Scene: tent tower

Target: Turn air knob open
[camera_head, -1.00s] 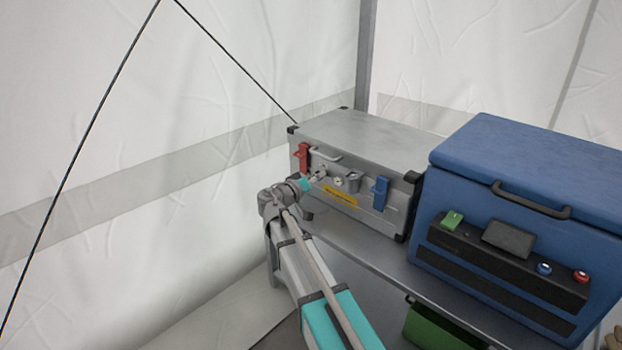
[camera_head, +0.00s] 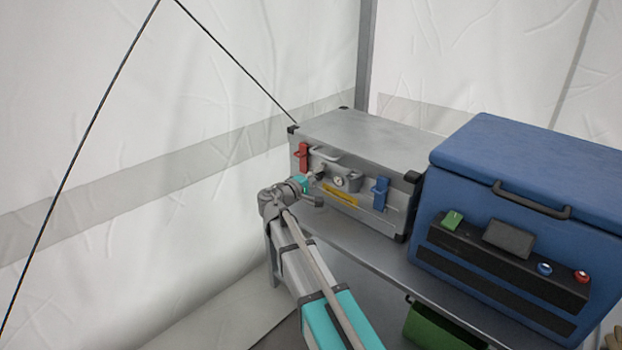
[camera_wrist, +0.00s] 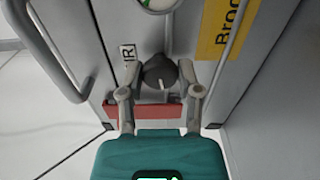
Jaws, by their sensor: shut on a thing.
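The silver case (camera_head: 365,142) stands on a metal shelf, its front carrying a red latch (camera_head: 303,156), a blue latch (camera_head: 380,192), a round gauge (camera_head: 339,182) and a yellow label (camera_head: 340,197). In the wrist view, the dark round air knob (camera_wrist: 159,72) sits on the case front beside a small white label (camera_wrist: 128,53) ending in "IR", partly covered. My gripper (camera_wrist: 157,82) is shut on the knob, one finger on each side. In the head view my gripper (camera_head: 315,173) reaches the case front between the red latch and the gauge; the knob is hard to make out there.
A grey carry handle (camera_wrist: 62,55) and the red latch (camera_wrist: 145,112) lie close to my fingers. The blue cooler box (camera_head: 520,190) stands to the right on the shelf (camera_head: 370,255). A green bin (camera_head: 440,328) is below. White tent walls close in behind and left.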

